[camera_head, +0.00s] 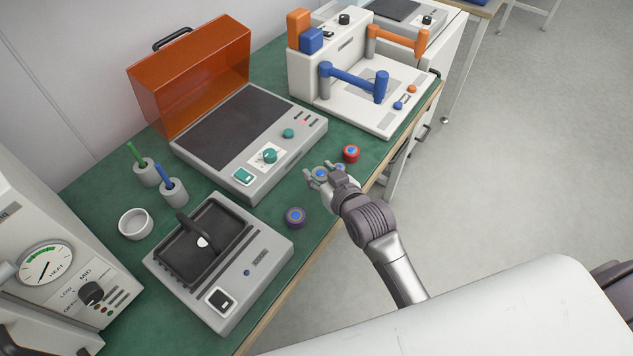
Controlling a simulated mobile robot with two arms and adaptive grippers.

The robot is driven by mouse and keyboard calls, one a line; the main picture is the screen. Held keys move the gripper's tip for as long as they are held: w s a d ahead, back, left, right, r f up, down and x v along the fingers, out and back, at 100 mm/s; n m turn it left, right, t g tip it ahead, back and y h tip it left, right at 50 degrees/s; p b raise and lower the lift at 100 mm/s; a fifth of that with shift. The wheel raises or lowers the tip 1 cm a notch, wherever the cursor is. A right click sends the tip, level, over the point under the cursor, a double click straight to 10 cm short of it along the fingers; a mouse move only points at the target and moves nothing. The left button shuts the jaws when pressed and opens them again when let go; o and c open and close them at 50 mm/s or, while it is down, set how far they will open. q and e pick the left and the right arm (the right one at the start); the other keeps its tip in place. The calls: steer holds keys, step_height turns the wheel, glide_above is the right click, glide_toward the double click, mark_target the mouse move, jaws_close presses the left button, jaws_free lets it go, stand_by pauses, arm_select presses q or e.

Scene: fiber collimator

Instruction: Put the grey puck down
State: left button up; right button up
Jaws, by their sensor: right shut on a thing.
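My right gripper (318,177) is over the green work table, near its front edge. It is shut on the grey puck (320,173), which has a blue centre on top. The fingers hide part of the puck, and I cannot tell whether its underside touches the table. A purple puck with a blue centre (295,217) sits on the table to the lower left of the gripper. A red puck with a blue centre (351,153) sits to the upper right. My left gripper is not in view.
A device with an open orange lid (190,75) stands behind the gripper. A device with a black tray (205,240) is at the lower left. A white fixture with blue and orange handles (375,120) is at the upper right. Bare green table (330,215) lies along the front edge.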

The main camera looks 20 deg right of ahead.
steer(key=shift+w+a+f, duration=0.45)
steer(key=shift+w, duration=0.05)
steer(key=shift+f, duration=1.9)
steer(key=shift+f, duration=0.15)
steer(key=o, duration=1.2)
